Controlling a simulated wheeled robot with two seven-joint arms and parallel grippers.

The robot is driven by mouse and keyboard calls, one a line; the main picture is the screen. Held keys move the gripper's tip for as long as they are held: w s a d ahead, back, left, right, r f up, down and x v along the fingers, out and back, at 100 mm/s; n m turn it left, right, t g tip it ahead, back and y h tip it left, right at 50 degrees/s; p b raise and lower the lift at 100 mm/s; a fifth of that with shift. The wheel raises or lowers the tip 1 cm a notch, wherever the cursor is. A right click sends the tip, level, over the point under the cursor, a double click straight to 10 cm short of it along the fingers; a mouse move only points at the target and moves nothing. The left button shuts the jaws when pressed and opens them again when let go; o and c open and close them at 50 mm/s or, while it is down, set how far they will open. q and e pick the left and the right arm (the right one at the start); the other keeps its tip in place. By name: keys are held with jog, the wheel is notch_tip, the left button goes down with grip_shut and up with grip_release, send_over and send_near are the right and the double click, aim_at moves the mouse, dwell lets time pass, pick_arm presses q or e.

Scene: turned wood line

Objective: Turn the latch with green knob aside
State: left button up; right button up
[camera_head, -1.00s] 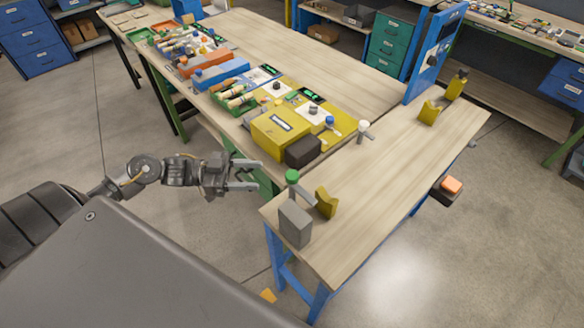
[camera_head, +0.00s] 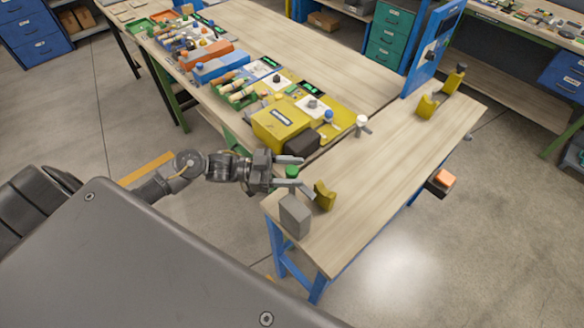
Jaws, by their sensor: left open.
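The green knob (camera_head: 292,171) stands at the near left corner of the wooden table, above a grey block (camera_head: 295,214). The latch arm beneath the knob is largely hidden by my gripper. My left gripper (camera_head: 308,174) is open, its two fingers pointing right, and in the picture the knob shows between them. I cannot tell whether a finger touches it. My right gripper is not in view.
A yellow notched support (camera_head: 324,195) stands just right of the grey block. A white-knobbed latch (camera_head: 362,124), a yellow machine (camera_head: 280,129) and a black block (camera_head: 302,143) lie beyond. The middle of the wooden table (camera_head: 400,150) is clear.

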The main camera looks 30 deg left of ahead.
pick_arm(q)
jog(key=shift+c, duration=0.2)
grip_shut()
